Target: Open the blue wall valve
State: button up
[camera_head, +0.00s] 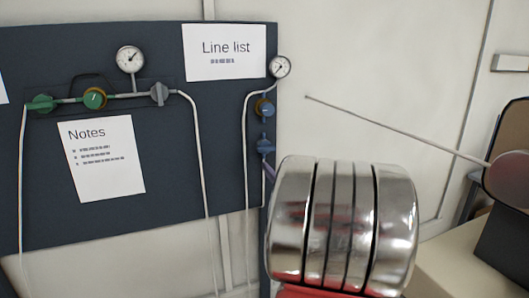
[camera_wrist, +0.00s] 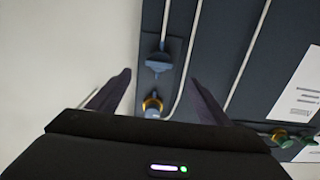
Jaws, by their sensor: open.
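The blue wall valve (camera_head: 265,145) is on the right edge of the dark wall panel, below a round blue knob with a brass ring (camera_head: 264,107). In the wrist view the blue valve handle (camera_wrist: 158,62) is wedge-shaped, and the brass-ringed knob (camera_wrist: 152,106) lies nearer my gripper body. My gripper (camera_wrist: 161,76) is open and empty. Its two dark fingers stand to the left and right of the valve line in that view, with the handle showing between and just beyond the tips. I cannot tell the distance to it.
The dark panel (camera_head: 170,185) also carries a green valve (camera_head: 42,103), a green knob with a brass ring (camera_head: 95,98), a grey valve (camera_head: 159,94) and two gauges (camera_head: 130,59) (camera_head: 280,67). Thin pipes run down it. Pale wall (camera_head: 350,55) lies right of the panel.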

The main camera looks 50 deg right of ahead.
aim_at(267, 151)
jog(key=x, duration=1.4)
jog(key=shift+a, duration=0.1)
jog(key=shift+c, duration=0.2)
